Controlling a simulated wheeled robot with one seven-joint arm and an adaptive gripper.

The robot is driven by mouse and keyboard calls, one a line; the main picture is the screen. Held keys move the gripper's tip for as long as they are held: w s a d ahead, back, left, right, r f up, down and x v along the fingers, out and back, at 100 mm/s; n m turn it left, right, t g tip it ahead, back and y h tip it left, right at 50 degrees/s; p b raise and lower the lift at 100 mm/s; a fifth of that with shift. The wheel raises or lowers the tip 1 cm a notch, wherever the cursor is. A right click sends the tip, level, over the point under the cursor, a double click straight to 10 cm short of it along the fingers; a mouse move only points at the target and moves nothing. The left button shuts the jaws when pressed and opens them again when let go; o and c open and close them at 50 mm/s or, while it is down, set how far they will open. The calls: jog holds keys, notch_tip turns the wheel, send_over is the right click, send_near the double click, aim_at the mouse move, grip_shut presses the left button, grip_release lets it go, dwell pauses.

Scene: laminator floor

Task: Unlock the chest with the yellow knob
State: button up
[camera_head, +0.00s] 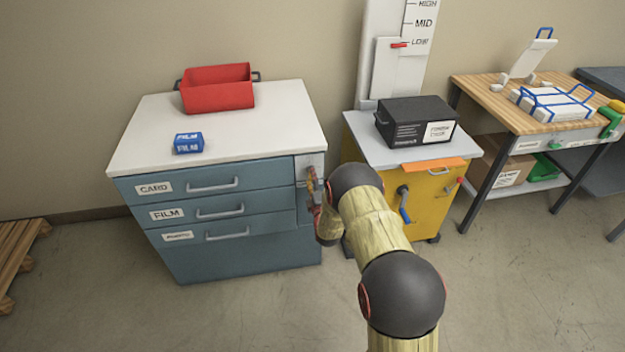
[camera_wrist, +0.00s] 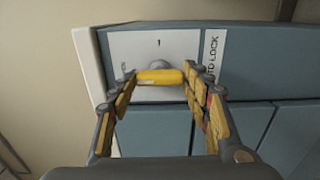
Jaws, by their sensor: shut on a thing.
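The chest is a blue drawer cabinet (camera_head: 245,262) with a white top and three labelled drawers, CARD, FILM and one I cannot read; all look closed. The yellow knob (camera_wrist: 160,76) is a bar on a pale plate (camera_wrist: 128,45) on the chest's front. It lies crosswise in the wrist view, its ends towards my two fingers. My gripper (camera_wrist: 160,88) is shut on the knob. In the head view my gripper (camera_head: 314,190) is at the chest's upper right front corner, and the knob is not clearly visible there. A label (camera_wrist: 212,62) beside the plate ends in "LOCK".
A red bin (camera_head: 217,90) and a blue FILM box (camera_head: 188,143) sit on the chest top. A yellow cabinet (camera_head: 430,205) with a black box (camera_head: 416,121) on it stands close to the right. A wooden pallet (camera_head: 17,250) lies far left. The front floor is clear.

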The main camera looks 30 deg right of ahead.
jog(key=o, duration=1.2)
jog(key=shift+c, duration=0.2)
jog(key=v, duration=1.2)
